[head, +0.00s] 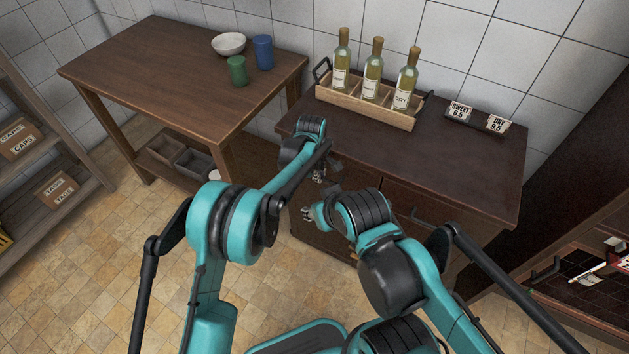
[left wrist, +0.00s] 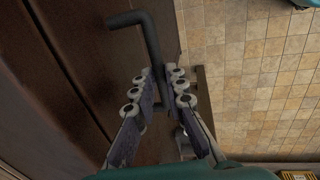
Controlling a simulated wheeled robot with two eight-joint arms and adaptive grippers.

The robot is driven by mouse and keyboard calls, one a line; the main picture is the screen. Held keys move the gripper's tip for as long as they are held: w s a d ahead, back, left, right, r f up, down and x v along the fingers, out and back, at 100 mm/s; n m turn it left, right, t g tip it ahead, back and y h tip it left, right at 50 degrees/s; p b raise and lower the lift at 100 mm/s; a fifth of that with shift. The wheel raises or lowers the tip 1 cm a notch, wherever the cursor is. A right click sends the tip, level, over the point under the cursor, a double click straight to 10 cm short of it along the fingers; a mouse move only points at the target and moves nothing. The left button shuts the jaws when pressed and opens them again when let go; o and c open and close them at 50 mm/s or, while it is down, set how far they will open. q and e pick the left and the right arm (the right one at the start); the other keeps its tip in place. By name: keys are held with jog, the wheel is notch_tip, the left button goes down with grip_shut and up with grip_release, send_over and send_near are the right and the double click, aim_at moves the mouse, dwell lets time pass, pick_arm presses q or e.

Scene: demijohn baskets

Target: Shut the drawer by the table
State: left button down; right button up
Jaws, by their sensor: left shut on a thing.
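The dark wooden cabinet (head: 440,175) stands beside the table (head: 180,70). My left gripper (head: 323,174) is at the cabinet's front, at the end nearer the table. In the left wrist view, a dark bar handle (left wrist: 151,42) stands out from the brown drawer front (left wrist: 98,70). The left gripper's fingers (left wrist: 164,92) are on either side of the handle's bar, shut on it. My arms hide much of the drawer in the head view, so I cannot tell how far out it is. My right gripper (head: 310,212) is low before the cabinet; its jaws are too small to read.
A wooden crate (head: 365,108) with three bottles and two small signs (head: 478,115) stand on the cabinet. A bowl (head: 228,43), a blue cup (head: 263,52) and a green cup (head: 237,71) are on the table. Another handle (head: 428,219) is on the cabinet front. Tiled floor (head: 120,270) is clear at left.

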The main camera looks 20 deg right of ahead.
pick_arm(q)
jog(key=c, duration=1.6)
grip_release()
jog(key=shift+o, duration=0.2)
notch_tip(320, 180, up, 12)
jog(key=s+a, duration=0.1)
jog(key=a, duration=0.1)
jog(key=shift+s+f, duration=0.15)
jog(key=shift+s, duration=0.1)
jog(key=s+a+r+m+t, duration=0.15)
jog(key=a+r, duration=0.45)
jog(key=a, duration=0.6)
jog(key=s+a+r+m+t, duration=0.1)
jog(key=s+a+r+m, duration=0.15)
jog(key=a+r, duration=0.7)
jog(key=s+a+f+m+t+y, duration=0.1)
jog(key=s+a+f, duration=0.3)
jog(key=s+a, duration=0.4)
jog(key=s+a+f+m+t, duration=0.2)
jog(key=s+a+f, duration=0.2)
jog(key=s+a, duration=0.5)
jog(key=a, duration=0.5)
jog(key=shift+m+y, duration=0.3)
jog(key=shift+y, duration=0.1)
